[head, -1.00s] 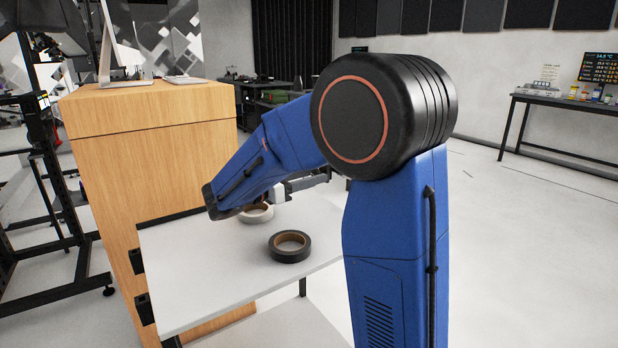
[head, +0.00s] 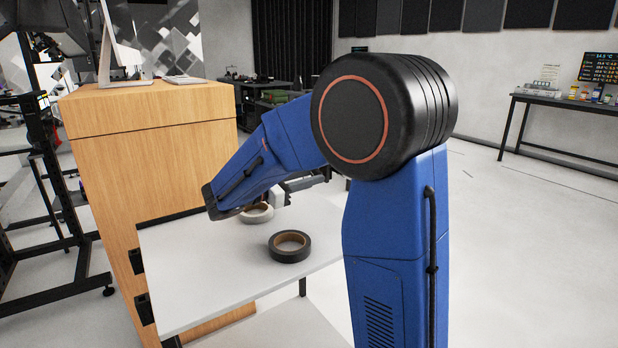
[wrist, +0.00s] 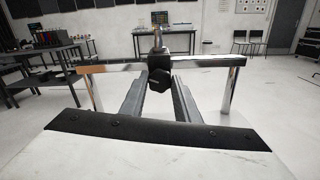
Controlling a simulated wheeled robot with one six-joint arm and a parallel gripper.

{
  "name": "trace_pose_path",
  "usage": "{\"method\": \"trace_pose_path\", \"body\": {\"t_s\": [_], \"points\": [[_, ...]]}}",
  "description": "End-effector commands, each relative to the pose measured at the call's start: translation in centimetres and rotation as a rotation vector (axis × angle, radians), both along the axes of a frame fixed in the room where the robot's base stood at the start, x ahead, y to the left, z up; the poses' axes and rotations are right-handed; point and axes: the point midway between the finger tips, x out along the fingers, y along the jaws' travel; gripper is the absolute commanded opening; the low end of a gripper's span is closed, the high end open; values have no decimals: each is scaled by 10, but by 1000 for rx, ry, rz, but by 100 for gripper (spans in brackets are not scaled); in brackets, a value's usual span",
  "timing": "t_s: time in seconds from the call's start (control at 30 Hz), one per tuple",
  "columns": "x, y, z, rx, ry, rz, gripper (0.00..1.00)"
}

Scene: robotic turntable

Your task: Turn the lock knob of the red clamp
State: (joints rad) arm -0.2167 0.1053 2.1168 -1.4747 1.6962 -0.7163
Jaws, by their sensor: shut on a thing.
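In the wrist view a black knob (wrist: 159,80) sits between the two grey fingers of my gripper (wrist: 161,84), which are shut on it. The knob joins a dark clamp body (wrist: 179,66) on a shiny horizontal metal bar (wrist: 115,67). A short metal post (wrist: 158,40) rises above the clamp. I see no red on this clamp, so its colour match is unclear. In the head view my blue forearm hides the knob, the clamp and most of my gripper.
The bar stands on two metal legs at a white table edge with a black strip (wrist: 150,133). A wooden cabinet (head: 150,180) stands at the left.

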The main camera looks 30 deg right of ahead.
Motion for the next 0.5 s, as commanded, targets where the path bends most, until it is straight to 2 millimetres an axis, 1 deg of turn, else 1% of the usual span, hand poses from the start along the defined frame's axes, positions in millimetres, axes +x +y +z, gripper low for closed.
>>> {"method": "trace_pose_path", "body": {"t_s": [0.5], "points": [[-1, 0, -1, 29, -489, 0, 6]]}}
